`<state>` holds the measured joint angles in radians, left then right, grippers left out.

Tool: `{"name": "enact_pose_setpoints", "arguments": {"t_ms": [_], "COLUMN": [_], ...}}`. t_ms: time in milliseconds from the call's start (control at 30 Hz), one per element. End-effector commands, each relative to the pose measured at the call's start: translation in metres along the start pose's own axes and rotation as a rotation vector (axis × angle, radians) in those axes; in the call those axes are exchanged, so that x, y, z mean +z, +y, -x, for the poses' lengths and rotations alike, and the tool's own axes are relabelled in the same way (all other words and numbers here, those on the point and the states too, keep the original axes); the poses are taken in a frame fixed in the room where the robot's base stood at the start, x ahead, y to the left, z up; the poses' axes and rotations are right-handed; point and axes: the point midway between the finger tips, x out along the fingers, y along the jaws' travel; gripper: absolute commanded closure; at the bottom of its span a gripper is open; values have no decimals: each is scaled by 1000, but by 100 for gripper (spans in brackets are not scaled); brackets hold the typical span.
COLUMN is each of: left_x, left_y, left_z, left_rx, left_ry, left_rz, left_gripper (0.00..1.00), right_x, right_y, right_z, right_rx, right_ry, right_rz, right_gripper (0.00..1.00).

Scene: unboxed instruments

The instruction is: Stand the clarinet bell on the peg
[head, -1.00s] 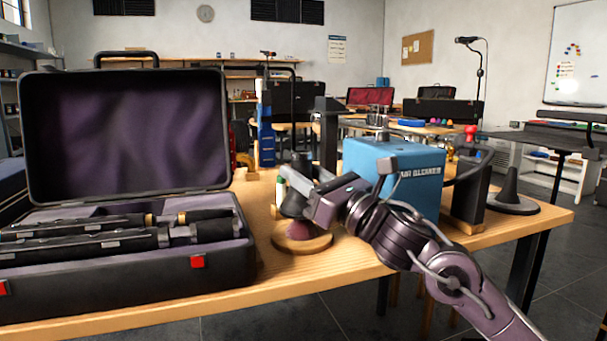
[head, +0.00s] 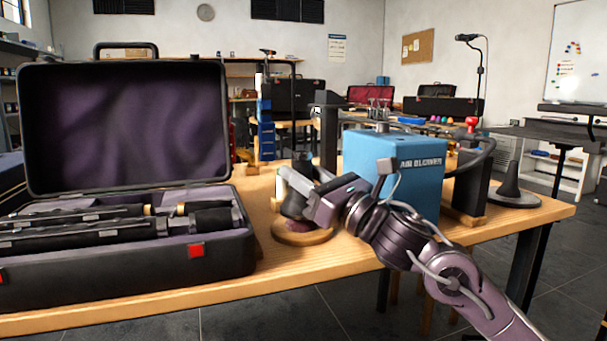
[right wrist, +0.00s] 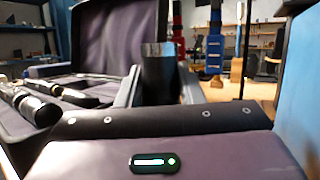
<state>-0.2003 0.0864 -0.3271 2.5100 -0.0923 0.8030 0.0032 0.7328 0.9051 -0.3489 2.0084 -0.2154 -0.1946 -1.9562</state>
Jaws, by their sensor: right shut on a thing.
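The clarinet bell (head: 294,208) is dark and upright, flaring downward. It sits over the round wooden base (head: 318,237) of the peg, near the table's front edge. The peg itself is hidden by the bell. My right gripper (head: 296,186) reaches in from the right and is shut on the bell's upper part. In the right wrist view the bell's dark tube (right wrist: 160,78) stands between the two fingers. Whether the bell's rim touches the base I cannot tell. My left gripper is not in view.
An open black case (head: 120,272) with purple lining and clarinet parts stands left of the peg. A blue air blower box (head: 415,180) is close on the right, behind my arm. Further right are a black upright block (head: 470,185) and a black cone stand (head: 510,188).

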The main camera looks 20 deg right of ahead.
Motion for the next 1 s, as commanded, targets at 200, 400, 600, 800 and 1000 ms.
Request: {"name": "enact_pose_setpoints", "arguments": {"t_ms": [200,400,600,800,1000], "left_x": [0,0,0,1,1], "left_y": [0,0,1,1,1], "left_z": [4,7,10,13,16], "left_rx": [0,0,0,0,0], "left_ry": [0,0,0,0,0], "left_rz": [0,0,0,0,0], "left_gripper": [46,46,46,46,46], "right_x": [-4,-7,-10,-13,-16], "right_y": [0,0,0,1,1], "right_z": [2,3,4,5,6], "right_rx": [0,0,0,0,0], "right_ry": [-1,-1,-1,-1,-1], "right_rz": [0,0,0,0,0], "right_gripper": [90,90,90,90,90]}}
